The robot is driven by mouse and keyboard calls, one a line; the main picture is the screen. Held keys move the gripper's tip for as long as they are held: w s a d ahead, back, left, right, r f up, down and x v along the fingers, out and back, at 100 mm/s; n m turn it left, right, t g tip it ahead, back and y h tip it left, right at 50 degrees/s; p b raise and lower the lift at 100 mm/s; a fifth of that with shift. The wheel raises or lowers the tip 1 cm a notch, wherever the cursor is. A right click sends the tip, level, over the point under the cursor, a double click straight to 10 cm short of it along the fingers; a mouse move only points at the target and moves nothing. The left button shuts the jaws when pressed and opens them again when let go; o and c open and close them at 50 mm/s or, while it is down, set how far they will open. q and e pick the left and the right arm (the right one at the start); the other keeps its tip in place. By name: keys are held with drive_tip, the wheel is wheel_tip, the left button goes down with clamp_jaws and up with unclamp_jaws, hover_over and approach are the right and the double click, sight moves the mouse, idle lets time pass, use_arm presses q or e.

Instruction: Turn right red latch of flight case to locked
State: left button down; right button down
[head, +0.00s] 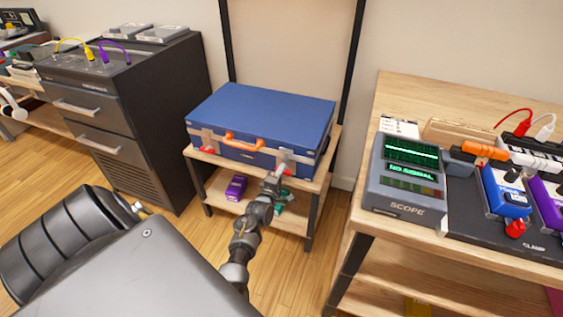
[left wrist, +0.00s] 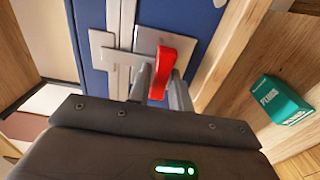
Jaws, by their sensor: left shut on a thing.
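The blue flight case (head: 262,115) lies closed on a wooden shelf, with an orange handle (head: 243,141) on its front. Its left red latch (head: 206,149) shows at the front left. The right red latch (head: 285,168) is at the front right, at the tip of my left gripper (head: 273,182). In the left wrist view, the right red latch (left wrist: 161,71) stands out from a metal plate (left wrist: 122,62). The fingers of my left gripper (left wrist: 160,90) are shut on its red lever, one on each side. My right gripper is not in view.
A wooden bench (head: 430,100) on the right holds a scope (head: 405,178) and several pedals. A dark drawer cabinet (head: 130,110) stands at the left. A purple box (head: 236,187) and a teal box (left wrist: 283,101) lie on the lower shelf.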

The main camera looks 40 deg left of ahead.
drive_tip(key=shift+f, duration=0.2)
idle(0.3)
use_arm(q)
drive_tip(key=c, duration=1.3)
unclamp_jaws()
drive_tip(key=p+v, duration=0.1)
drive_tip(key=v, duration=0.9)
drive_tip(key=shift+s+d+p, duration=0.2)
drive_tip(key=shift+s+p, duration=0.1)
drive_tip(key=shift+p, duration=0.05)
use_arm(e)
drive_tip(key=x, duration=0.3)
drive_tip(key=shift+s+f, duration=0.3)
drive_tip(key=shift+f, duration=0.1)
